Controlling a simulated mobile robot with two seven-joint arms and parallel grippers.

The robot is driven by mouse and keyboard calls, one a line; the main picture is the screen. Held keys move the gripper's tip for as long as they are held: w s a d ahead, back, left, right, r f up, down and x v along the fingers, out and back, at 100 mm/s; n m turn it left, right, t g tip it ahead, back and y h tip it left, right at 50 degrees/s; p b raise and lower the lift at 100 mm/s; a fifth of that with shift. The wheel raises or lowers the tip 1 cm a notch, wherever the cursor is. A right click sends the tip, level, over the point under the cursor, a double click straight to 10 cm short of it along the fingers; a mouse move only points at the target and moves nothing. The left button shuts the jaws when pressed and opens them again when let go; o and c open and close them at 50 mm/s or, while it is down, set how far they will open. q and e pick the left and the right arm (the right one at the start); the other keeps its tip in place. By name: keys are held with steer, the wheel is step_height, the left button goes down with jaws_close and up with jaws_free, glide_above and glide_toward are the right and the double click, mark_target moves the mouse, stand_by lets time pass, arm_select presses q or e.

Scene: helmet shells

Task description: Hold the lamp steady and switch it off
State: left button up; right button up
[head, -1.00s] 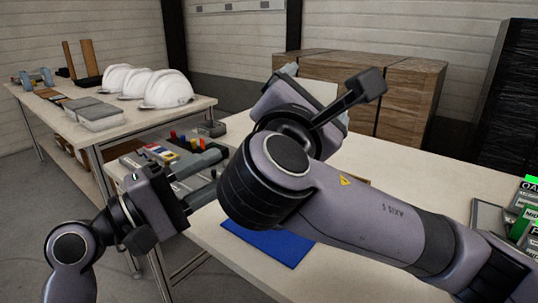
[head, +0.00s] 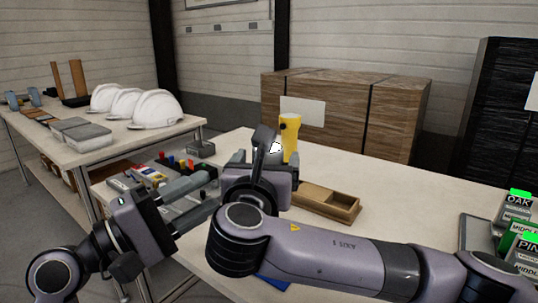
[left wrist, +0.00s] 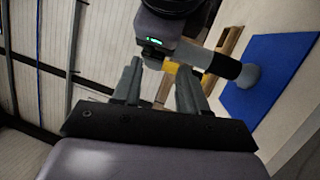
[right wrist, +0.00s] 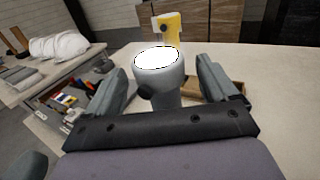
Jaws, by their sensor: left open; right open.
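The grey lamp (right wrist: 160,80) stands upright in the right wrist view, its round top glowing white and a dark knob on its side. In the head view only its lit top (head: 276,147) shows behind my right gripper (head: 267,165). My right gripper (right wrist: 161,74) is open, with one finger to each side of the lamp in its own view; I cannot tell if they touch it. My left gripper (head: 212,190) is open and empty, left of the right one. In the left wrist view my left gripper (left wrist: 158,68) points toward my right arm.
A yellow lamp-like thing (head: 290,136) stands behind the grey lamp. A wooden tray (head: 327,205) lies to its right. A blue mat (left wrist: 270,72) lies on the table. Labelled boxes (head: 517,225) stand at the far right. White helmets (head: 156,108) sit on another table.

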steer(key=shift+w+d, duration=0.15)
steer(key=shift+w, duration=0.7)
steer(key=shift+w+d, duration=0.1)
steer(key=shift+w, duration=0.75)
steer(key=c, duration=1.2)
arm_select(q)
jaws_close()
stand_by(1.4)
